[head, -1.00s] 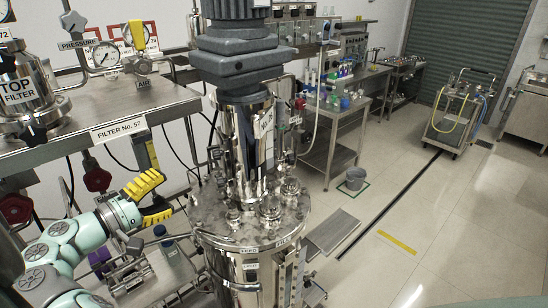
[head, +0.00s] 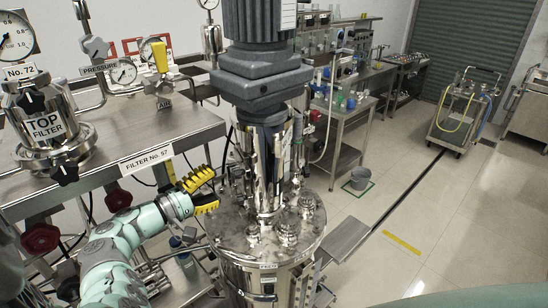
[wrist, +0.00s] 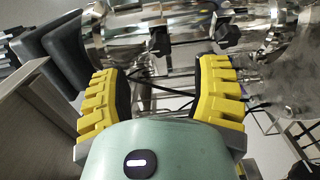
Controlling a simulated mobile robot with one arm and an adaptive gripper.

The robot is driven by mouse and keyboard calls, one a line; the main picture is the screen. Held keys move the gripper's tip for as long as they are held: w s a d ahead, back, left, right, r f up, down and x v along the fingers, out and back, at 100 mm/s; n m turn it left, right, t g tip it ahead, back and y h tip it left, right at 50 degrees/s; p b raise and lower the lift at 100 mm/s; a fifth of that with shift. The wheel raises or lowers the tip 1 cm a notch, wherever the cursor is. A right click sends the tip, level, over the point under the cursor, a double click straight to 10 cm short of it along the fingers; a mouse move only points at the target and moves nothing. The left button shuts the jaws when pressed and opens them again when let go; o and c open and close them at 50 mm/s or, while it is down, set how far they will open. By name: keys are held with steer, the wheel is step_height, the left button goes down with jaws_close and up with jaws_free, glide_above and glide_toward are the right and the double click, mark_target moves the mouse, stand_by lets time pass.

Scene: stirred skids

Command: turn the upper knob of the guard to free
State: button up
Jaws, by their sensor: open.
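The guard is the shiny steel cylinder (head: 266,165) between the grey motor and the vessel lid in the head view. In the wrist view the steel guard (wrist: 190,50) lies sideways ahead of my gripper, with two dark knobs on it. The left one (wrist: 160,42), nearer the motor, looks like the upper knob; the other knob (wrist: 228,36) is to its right. Their exact settings are too small to read. My gripper (head: 207,192) is open and empty, left of the guard and apart from it. Its yellow fingers (wrist: 162,76) show no contact with either knob.
The steel vessel (head: 265,245) stands below the guard, with fittings on its lid. The grey motor (head: 262,75) is above. A shelf with the top filter (head: 48,120), gauges and a yellow-handled valve (head: 160,58) is at left.

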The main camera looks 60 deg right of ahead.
mark_target(234, 175)
steer(key=shift+p+x, duration=0.8)
steer(key=shift+x, duration=2.4)
steer(key=shift+s+d, duration=0.1)
steer(key=shift+s, duration=0.05)
steer(key=shift+o, duration=0.4)
jaws_close()
